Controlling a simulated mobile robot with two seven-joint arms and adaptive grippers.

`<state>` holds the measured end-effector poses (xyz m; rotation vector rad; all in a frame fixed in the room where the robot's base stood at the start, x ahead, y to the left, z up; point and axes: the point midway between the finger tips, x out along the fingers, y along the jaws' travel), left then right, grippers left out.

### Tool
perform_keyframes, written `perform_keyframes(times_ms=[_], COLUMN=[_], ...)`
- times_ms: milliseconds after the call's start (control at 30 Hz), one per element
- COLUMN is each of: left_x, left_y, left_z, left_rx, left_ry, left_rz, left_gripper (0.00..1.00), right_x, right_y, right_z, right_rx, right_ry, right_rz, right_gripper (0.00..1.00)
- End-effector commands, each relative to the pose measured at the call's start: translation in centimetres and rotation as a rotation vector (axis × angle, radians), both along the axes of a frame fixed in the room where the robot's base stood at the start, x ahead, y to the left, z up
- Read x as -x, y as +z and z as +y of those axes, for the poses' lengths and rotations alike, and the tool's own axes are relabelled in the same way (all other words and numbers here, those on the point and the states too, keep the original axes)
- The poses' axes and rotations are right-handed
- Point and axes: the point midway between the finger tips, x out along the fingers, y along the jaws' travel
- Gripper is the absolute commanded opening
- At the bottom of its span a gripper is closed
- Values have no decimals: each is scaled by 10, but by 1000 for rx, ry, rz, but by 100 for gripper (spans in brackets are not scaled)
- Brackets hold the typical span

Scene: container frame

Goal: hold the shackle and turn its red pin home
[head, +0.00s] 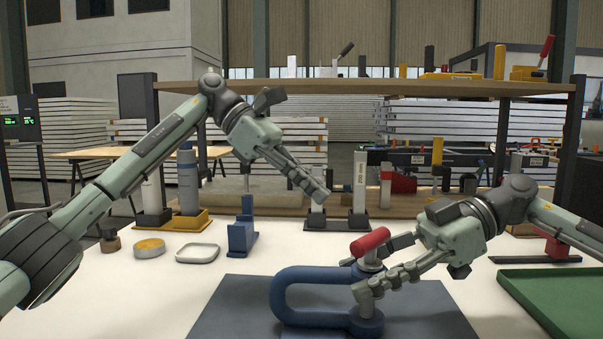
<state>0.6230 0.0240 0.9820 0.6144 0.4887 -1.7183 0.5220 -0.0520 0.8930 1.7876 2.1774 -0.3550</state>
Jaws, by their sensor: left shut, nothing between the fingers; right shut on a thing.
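The blue shackle (283,300) lies on a dark mat (225,305) on the white table, its bow toward the left. Its pin has a red cross handle (370,241) on top and a grey metal shank (368,290) running down to the shackle's lower eye. My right gripper (356,277) comes in from the right and is shut on the pin, just below the red handle; its far finger is partly hidden. My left gripper (322,193) is shut and empty, up in the air above and to the left of the red handle, touching nothing.
A green tray (560,295) lies at the right. Upright tools and a shelf (440,86) are behind. The table's front left is clear.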

Motion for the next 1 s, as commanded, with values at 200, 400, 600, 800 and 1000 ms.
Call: perform_keyframes(times_ms=[200, 400, 600, 800, 1000], left_x=[-15, -13, 19, 57, 80], left_y=[20, 30, 54, 76, 91], left_z=[18, 14, -21, -47, -53], left_rx=[-1, -37, -272, -582, -760], left_ry=[1, 12, 158, 489, 809], left_rz=[1, 29, 202, 369, 447], left_gripper=[0, 21, 39, 39, 39], right_x=[0, 0, 0, 0, 0], right_y=[1, 1, 1, 1, 1], right_z=[0, 0, 0, 0, 0], right_rx=[-2, -1, -1, -1, -1], right_ry=[0, 0, 0, -1, -1], right_rz=[-1, -1, -1, 0, 0], right_gripper=[0, 0, 0, 0, 0])
